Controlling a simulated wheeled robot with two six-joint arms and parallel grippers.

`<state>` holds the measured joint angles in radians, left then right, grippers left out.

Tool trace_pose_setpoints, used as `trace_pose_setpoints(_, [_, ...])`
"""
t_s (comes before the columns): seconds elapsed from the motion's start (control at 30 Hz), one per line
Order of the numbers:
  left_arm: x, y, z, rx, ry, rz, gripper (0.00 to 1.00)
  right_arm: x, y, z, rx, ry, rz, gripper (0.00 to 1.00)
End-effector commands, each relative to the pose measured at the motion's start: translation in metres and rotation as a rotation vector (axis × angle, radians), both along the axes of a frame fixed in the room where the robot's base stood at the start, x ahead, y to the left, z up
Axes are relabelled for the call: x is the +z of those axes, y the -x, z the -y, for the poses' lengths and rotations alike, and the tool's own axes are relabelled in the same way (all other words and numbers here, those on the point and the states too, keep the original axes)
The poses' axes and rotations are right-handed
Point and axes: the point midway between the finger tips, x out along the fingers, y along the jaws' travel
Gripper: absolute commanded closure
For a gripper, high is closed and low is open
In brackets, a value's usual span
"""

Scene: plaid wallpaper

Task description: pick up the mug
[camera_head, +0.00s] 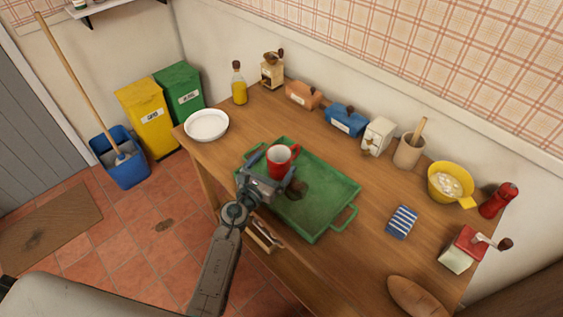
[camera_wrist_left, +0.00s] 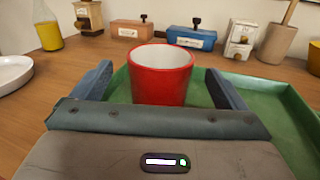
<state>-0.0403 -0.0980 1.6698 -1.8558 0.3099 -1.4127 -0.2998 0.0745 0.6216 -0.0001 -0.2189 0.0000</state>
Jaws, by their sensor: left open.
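A red mug (camera_head: 280,160) with a white inside stands upright in the left part of a green tray (camera_head: 328,214) on the wooden table. My left gripper (camera_head: 275,172) is open at the near side of the mug in the head view. In the left wrist view the mug (camera_wrist_left: 161,76) stands straight ahead, between the two spread fingers of the gripper (camera_wrist_left: 160,85). I cannot tell whether either finger touches it. The mug's handle shows at its right in the head view and is hidden in the wrist view. My right gripper is not in view.
A brown round thing (camera_head: 297,188) sits in the tray beside the gripper. Boxes, a yellow bowl (camera_head: 451,184) and grinders line the back and right.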

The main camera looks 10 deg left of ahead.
Motion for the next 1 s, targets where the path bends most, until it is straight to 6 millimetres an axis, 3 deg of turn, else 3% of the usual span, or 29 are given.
trace_pose_setpoints(0.3, [0.001,-0.043,0.013,0.000,0.002,0.001,0.06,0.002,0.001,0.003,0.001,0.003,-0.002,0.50])
trace_pose_setpoints(0.57, [0.001,-0.046,0.014,0.000,0.002,0.000,0.06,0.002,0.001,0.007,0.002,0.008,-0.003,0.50])
trace_pose_setpoints(0.6, [0.001,-0.046,0.014,0.000,0.002,0.000,0.07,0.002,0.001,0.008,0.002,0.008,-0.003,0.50])
trace_pose_setpoints(0.87, [0.000,-0.046,0.014,0.000,0.002,0.000,0.59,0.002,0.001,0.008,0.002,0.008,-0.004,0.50])
trace_pose_setpoints(1.0, [0.001,-0.046,0.014,0.001,0.003,0.001,0.61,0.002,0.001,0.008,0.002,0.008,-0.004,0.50])
